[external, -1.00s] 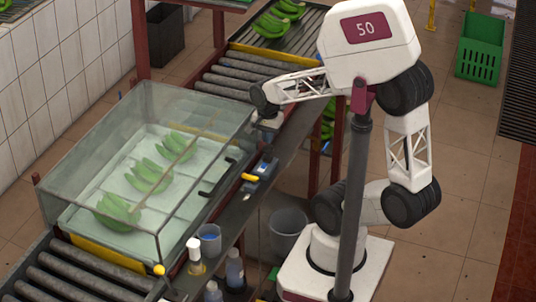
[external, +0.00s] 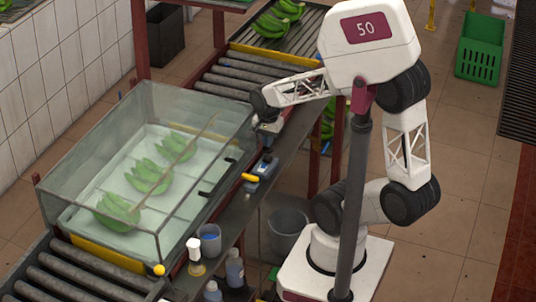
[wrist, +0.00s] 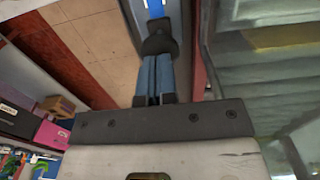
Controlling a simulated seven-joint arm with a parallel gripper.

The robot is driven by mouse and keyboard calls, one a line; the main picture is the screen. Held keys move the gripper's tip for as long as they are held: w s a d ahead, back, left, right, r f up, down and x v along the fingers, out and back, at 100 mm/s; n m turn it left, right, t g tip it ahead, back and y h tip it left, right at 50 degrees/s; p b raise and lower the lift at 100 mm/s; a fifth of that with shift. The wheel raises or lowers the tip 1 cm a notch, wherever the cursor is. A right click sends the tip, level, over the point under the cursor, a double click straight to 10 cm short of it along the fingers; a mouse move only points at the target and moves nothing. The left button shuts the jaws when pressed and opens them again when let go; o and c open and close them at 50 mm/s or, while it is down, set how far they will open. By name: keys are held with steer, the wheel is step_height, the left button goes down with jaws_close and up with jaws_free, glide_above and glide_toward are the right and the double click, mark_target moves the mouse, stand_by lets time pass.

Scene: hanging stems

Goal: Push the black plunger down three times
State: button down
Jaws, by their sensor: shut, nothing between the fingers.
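My gripper (external: 267,143) points down over the narrow dark shelf beside the glass tank. Its two blue fingers (wrist: 155,78) are together, with nothing between them. A small blue device (external: 263,168) stands on the shelf just below the gripper. A dark, rounded part (wrist: 158,38) shows at the finger ends in the wrist view. It may be the black plunger's top or the fingertips; I cannot tell which. The gripper hides the device's top in the external view, so contact and the plunger's height are unclear.
The glass tank (external: 150,215) with green banana bunches (external: 148,177) stands left of the device. A yellow handle (external: 250,177) lies beside the device. A cup (external: 209,240) and bottles (external: 235,270) stand toward the front.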

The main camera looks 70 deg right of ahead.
steer(key=shift+f, duration=1.55)
steer(key=shift+r, duration=2.3)
steer(key=shift+f, duration=0.15)
steer(key=shift+f, duration=2.1)
steer(key=shift+r, duration=2.3)
